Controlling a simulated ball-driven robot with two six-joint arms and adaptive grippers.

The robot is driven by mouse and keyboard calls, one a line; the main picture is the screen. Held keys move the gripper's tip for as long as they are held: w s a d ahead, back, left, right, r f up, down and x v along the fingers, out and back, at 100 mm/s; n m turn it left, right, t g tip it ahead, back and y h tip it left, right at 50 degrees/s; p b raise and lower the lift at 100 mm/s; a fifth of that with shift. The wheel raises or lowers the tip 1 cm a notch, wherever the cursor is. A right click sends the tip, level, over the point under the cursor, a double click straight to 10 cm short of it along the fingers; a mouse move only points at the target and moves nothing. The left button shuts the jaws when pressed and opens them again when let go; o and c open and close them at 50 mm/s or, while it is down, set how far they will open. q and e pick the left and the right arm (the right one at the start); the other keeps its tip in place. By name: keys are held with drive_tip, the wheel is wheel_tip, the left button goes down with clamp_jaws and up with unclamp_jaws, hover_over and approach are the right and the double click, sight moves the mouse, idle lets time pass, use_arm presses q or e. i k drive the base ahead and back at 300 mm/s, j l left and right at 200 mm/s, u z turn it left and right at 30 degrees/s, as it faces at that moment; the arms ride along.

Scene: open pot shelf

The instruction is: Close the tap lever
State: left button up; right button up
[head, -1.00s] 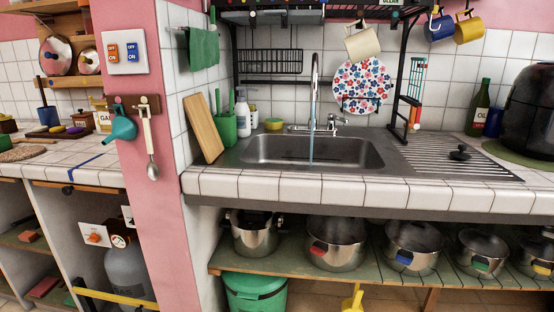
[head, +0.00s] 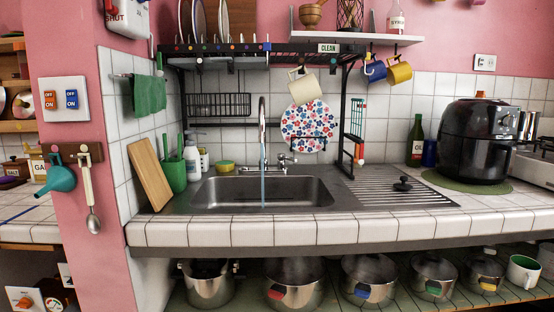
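The tap (head: 263,135) stands behind the metal sink (head: 262,193), its tall chrome spout in the middle of the counter. A thin blue stream of water (head: 263,187) runs from the spout into the basin. The tap lever (head: 286,159) is a small chrome part to the right of the spout base, in front of the tiled wall. Neither of my grippers shows in the head view.
A cutting board (head: 150,174) and a green utensil holder (head: 175,177) stand left of the sink. A black drying rack (head: 352,125) with a hanging mug (head: 303,86) and floral plate (head: 309,127) is behind it. The tiled front edge (head: 300,232) is clear.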

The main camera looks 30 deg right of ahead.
sight(282, 155)
drive_tip(key=i+l+z, duration=0.1)
drive_tip(key=i, duration=0.3)
drive_tip(key=i+l+z, duration=0.15)
drive_tip(key=i+l, duration=0.15)
drive_tip(key=i+l+z, duration=0.1)
drive_tip(key=i, duration=0.45)
